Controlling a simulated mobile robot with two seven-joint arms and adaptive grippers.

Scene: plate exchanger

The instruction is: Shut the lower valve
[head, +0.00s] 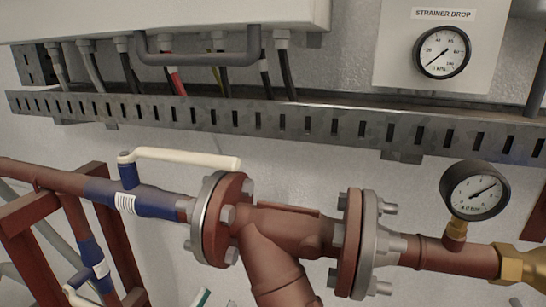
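The lower valve (95,262) is at the bottom left, with a blue body on a red-brown branch pipe. A small part of its pale lever (76,296) shows at the bottom edge; the rest is cut off. A second valve (140,200) with a blue body sits higher, on the horizontal pipe, and its cream lever (190,158) lies roughly along that pipe. Only small tips, one white and teal, show at the bottom edge and may be my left gripper (212,301); its opening cannot be made out. My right gripper is not in view.
A flanged strainer (290,228) with a slanting leg fills the middle. A pressure gauge (476,193) stands at the right. A slotted metal tray (270,120) with cables crosses above. A red frame (32,220) stands at the left. Wall shows below the upper valve.

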